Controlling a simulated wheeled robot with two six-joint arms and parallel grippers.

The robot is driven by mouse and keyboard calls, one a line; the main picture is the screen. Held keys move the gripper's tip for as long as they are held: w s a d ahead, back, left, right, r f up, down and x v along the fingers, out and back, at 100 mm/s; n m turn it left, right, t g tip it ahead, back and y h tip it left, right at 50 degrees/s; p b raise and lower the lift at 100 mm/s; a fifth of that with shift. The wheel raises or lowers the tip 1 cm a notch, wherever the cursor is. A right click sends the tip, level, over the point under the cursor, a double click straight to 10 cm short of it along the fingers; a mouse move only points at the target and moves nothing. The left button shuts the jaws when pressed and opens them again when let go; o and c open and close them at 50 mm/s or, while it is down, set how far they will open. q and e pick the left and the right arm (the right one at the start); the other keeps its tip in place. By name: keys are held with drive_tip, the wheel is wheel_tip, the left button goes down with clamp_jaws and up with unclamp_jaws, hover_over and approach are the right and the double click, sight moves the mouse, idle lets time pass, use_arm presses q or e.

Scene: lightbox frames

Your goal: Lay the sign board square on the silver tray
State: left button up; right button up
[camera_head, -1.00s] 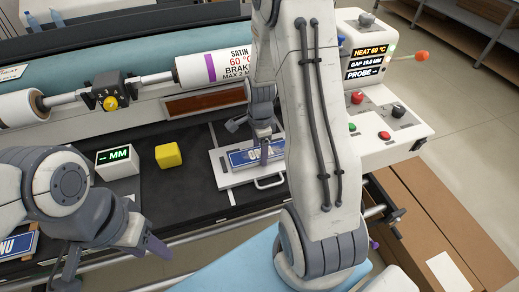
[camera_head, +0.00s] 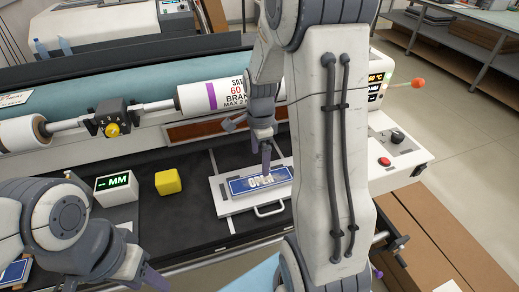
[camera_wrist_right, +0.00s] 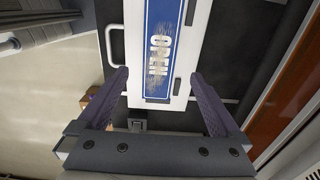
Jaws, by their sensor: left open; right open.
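The blue sign board reading OPEN (camera_head: 262,181) lies flat on the silver tray (camera_head: 224,201), which looks pale and has a wire handle at its front. In the right wrist view the sign board (camera_wrist_right: 161,50) runs along the tray (camera_wrist_right: 134,45), its edges about parallel to the tray's. My right gripper (camera_head: 249,146) is open and empty above the sign; its fingers (camera_wrist_right: 158,77) show on either side of the sign's end in the wrist view. My left gripper (camera_head: 115,280) is open and empty at the lower left, well away from the tray.
A yellow block (camera_head: 168,182) and a small MM display box (camera_head: 116,188) stand left of the tray on the black bed. Another blue sign (camera_head: 14,272) lies at the lower left. The roller (camera_head: 207,95) crosses behind. A control console (camera_head: 398,145) stands right.

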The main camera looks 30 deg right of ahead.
drive_tip(key=s+a+r+n, duration=0.3)
drive_tip(key=a+n, duration=0.4)
drive_tip(key=a, duration=0.2)
drive_tip(key=s+a+r+n, duration=0.3)
drive_tip(key=a+n, duration=0.4)
drive_tip(key=a, duration=0.1)
drive_tip(key=s+a+r+n+y, duration=0.1)
drive_tip(key=s+a+n, duration=0.7)
drive_tip(key=s+n, duration=0.5)
drive_tip(key=shift+s+n, duration=0.15)
drive_tip(key=shift+n, duration=0.55)
